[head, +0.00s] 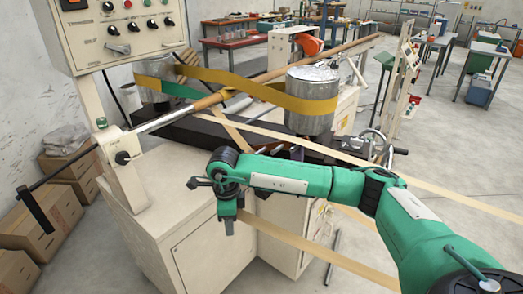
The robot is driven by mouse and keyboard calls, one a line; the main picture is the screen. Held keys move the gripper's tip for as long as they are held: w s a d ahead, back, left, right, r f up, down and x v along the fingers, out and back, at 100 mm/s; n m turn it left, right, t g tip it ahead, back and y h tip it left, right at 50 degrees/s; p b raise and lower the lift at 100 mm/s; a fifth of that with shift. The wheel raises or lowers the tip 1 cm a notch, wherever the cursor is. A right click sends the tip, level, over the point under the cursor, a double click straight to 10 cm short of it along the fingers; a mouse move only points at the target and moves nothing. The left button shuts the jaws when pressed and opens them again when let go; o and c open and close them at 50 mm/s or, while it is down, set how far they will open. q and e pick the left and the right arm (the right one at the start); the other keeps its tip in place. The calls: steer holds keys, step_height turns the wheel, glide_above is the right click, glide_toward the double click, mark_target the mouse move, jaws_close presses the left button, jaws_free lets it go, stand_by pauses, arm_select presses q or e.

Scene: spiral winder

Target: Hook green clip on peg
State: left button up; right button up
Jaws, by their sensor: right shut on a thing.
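My right arm reaches in from the lower right with its green links. My right gripper (228,212) hangs at the wrist end, in front of the winder's cream cabinet. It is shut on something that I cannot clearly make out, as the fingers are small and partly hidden. A pale strip (300,240) runs from beside the gripper to the lower right. I cannot tell a green clip apart from my green wrist, and I cannot pick out the peg with certainty. My left gripper is out of view.
The winder carries a metal drum (313,92) with a yellow belt (225,82) around it and a long slanted rod (160,121). A control box (115,32) stands upper left. Cardboard boxes (45,222) lie at the left. The floor at right is open.

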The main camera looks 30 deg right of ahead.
steer(key=w+d+r+m, duration=0.1)
steer(key=w+m, duration=0.5)
steer(key=m, duration=0.7)
steer(key=w+d+r+m, duration=0.1)
steer(key=w+d+m, duration=0.2)
steer(key=m, duration=1)
steer(key=w, duration=0.3)
steer(key=shift+w+d+r, duration=0.15)
steer(key=shift+w, duration=0.1)
